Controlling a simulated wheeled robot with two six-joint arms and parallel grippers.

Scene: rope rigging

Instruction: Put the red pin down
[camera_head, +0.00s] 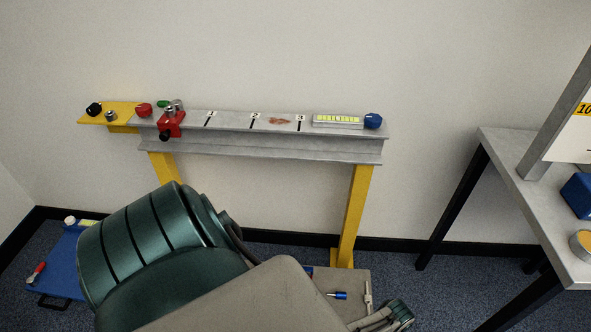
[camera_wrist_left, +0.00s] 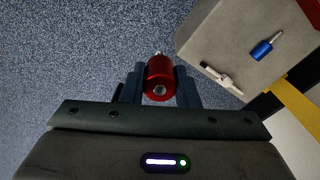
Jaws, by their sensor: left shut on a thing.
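The red pin (camera_wrist_left: 160,68) shows in the left wrist view as a red cylinder with a pale metal tip. My left gripper (camera_wrist_left: 160,84) is shut on it, with a dark finger on each side. The pin hangs over blue carpet, beside the edge of a grey surface (camera_wrist_left: 212,48) and apart from it. In the head view the pin cannot be made out, and my left arm's large green link fills the lower middle. My right gripper is not in view.
The grey surface holds a blue pin (camera_wrist_left: 263,49) and a white T-shaped piece (camera_wrist_left: 221,76). Behind it stands a grey beam (camera_head: 230,149) on yellow posts, with a red clamp (camera_head: 171,124). A blue tray (camera_head: 60,270) lies left; a table (camera_head: 510,165) stands right.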

